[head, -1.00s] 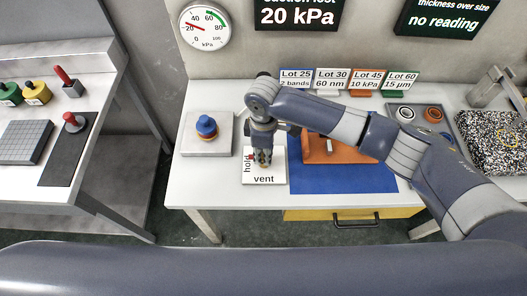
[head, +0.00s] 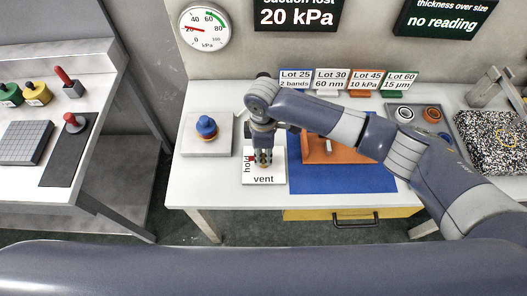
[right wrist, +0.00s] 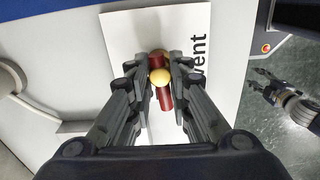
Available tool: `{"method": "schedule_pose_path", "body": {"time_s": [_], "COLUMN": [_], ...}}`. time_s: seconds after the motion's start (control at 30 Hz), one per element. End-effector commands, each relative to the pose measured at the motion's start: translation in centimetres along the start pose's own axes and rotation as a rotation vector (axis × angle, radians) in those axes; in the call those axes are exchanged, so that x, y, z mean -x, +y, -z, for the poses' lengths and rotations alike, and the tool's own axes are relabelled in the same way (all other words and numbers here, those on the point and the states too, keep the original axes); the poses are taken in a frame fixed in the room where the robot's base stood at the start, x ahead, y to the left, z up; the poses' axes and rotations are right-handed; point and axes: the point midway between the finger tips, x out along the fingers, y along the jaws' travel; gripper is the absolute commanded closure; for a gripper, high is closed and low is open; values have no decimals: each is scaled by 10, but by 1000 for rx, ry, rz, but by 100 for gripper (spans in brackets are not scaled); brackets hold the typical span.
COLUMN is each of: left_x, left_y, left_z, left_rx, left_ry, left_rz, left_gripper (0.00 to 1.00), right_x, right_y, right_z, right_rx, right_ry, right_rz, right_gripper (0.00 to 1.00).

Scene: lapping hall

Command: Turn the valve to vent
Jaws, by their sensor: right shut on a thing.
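The valve has a red handle (right wrist: 166,98) and a yellow ball-like knob (right wrist: 159,76). It stands on a white plate (head: 252,179) marked "hold" and "vent". In the head view a red end of the handle (head: 251,158) points left, at the word "hold". My right gripper (head: 264,158) reaches down from above and is shut on the valve handle; its fingers (right wrist: 160,78) flank it in the right wrist view. The fingers partly hide the valve in the head view. My left gripper (right wrist: 262,83) shows at the right of the right wrist view, open and empty.
The gauge (head: 205,28) reads about 20 kPa; the display (head: 296,15) shows 20 kPa. A blue mat (head: 340,180) and orange fixture (head: 320,146) lie to the right.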

Motion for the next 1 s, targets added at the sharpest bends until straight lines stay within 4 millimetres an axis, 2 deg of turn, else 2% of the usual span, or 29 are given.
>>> {"method": "schedule_pose_path", "body": {"time_s": [0.4,1.0], "left_x": [12,17], "left_y": [0,-1], "left_z": [2,3], "left_rx": [0,1], "left_ry": [2,3], "left_rz": [0,0], "left_gripper": [60,60], "right_x": [2,1], "right_y": [0,-1], "right_z": [1,1], "right_rx": [359,930], "right_ry": [-3,-15], "right_rz": [-2,-4], "right_gripper": [100,100]}}
